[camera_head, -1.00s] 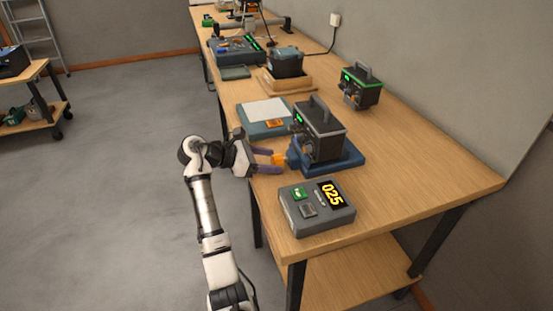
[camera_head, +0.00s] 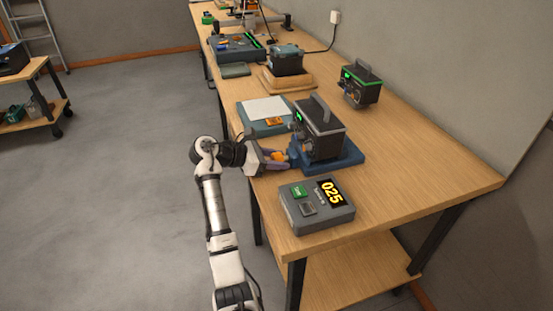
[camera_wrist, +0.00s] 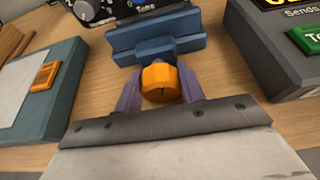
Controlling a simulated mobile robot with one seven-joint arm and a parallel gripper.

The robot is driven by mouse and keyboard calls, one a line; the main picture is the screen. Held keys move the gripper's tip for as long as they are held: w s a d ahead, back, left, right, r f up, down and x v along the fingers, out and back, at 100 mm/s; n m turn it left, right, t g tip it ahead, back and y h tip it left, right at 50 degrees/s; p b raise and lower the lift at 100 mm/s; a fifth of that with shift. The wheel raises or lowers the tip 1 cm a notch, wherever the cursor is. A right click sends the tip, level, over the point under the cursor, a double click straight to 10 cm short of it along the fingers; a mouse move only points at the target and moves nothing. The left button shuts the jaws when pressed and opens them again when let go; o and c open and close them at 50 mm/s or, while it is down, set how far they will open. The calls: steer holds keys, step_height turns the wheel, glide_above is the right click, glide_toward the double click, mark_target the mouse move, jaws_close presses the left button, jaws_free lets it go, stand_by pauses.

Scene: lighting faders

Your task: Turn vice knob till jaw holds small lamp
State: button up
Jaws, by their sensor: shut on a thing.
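The blue vice (camera_head: 345,158) stands on the bench, and its blue jaw and base (camera_wrist: 165,35) show in the wrist view. A dark box-shaped lamp (camera_head: 318,130) with a handle and a green light sits on the vice; whether the jaw touches it is hidden. The orange vice knob (camera_wrist: 160,82) faces my gripper and also shows in the head view (camera_head: 278,156). My gripper (camera_wrist: 160,90) is shut on the knob, with one purple finger on each side of it. In the head view my gripper (camera_head: 279,160) reaches in from the left.
A grey box (camera_head: 317,207) with a display reading 025 and a green button stands in front of the vice. A blue-grey block with a white sheet (camera_head: 265,110) lies behind it. A second lamp (camera_head: 360,87) stands near the wall. Bare bench lies to the right.

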steer(key=shift+r+p, duration=0.15)
steer(key=shift+p, duration=0.2)
steer(key=shift+m+t, duration=0.3)
steer(key=shift+m, duration=0.2)
steer(key=o, duration=1)
steer(key=shift+c, duration=0.2)
steer(key=shift+a, duration=0.1)
steer(key=b+v, duration=0.1)
steer(key=v, duration=1.2)
steer(key=shift+s+a+b, duration=0.2)
steer(key=shift+s+b, duration=0.05)
steer(key=shift+b, duration=0.15)
steer(key=shift+r, duration=0.1)
